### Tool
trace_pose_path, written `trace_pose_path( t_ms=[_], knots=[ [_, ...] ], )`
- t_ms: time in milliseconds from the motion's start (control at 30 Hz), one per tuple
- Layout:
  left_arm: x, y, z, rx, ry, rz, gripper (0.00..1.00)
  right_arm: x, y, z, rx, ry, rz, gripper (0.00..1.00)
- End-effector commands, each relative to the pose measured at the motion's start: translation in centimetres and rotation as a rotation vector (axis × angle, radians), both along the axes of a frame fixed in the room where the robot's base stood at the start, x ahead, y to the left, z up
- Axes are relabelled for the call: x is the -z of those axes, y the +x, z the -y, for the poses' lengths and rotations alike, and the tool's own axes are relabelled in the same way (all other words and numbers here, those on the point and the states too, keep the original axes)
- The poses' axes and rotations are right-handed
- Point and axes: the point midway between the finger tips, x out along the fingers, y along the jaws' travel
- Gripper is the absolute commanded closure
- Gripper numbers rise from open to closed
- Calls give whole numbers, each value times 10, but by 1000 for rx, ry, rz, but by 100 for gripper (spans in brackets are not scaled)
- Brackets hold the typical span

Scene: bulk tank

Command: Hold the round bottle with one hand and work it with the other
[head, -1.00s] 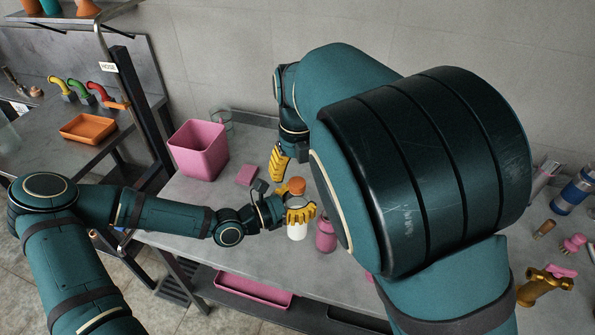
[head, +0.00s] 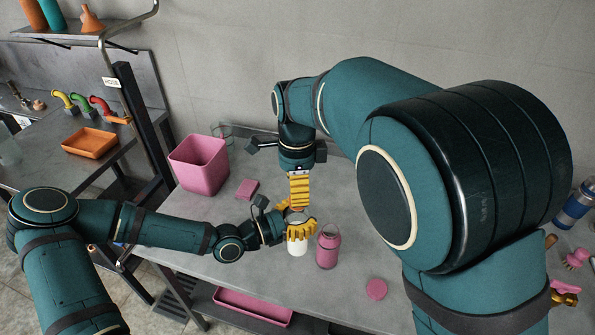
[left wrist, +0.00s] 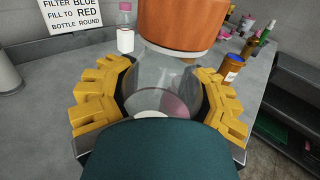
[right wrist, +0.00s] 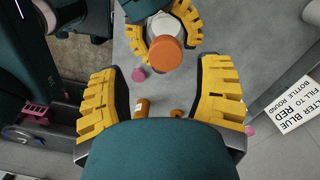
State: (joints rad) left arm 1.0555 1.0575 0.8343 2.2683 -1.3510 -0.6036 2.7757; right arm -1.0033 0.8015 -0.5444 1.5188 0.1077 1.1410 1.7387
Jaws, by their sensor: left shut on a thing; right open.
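The round bottle (head: 297,249) is clear to white and upright, low over or on the grey table; I cannot tell which. My left gripper (head: 300,232) is shut around its body; the left wrist view shows both yellow fingers (left wrist: 160,95) on either side of the clear wall (left wrist: 163,75). Its orange cap (left wrist: 180,33) is on top, and it also shows in the right wrist view (right wrist: 166,55). My right gripper (head: 299,190) points down above the bottle, hiding most of the cap in the head view. Its fingers (right wrist: 163,75) are open, with the cap just beyond their tips.
A pink bottle (head: 328,249) stands close right of the round bottle. A pink disc (head: 376,290) lies nearer the front edge. A pink bin (head: 199,164) and pink block (head: 247,189) are at the back left. A sign (left wrist: 75,14) reads "bottle round".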

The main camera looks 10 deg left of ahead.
Motion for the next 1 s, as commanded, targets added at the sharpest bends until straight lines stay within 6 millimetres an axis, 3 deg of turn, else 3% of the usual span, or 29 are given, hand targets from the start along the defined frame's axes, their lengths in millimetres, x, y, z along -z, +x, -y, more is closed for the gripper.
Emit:
trace_pose_path(
  t_ms=[1000],
  knots=[
    [0,0,0,0,0,1,100,-21,2,0,-1996,71,-10,35]
  ],
)
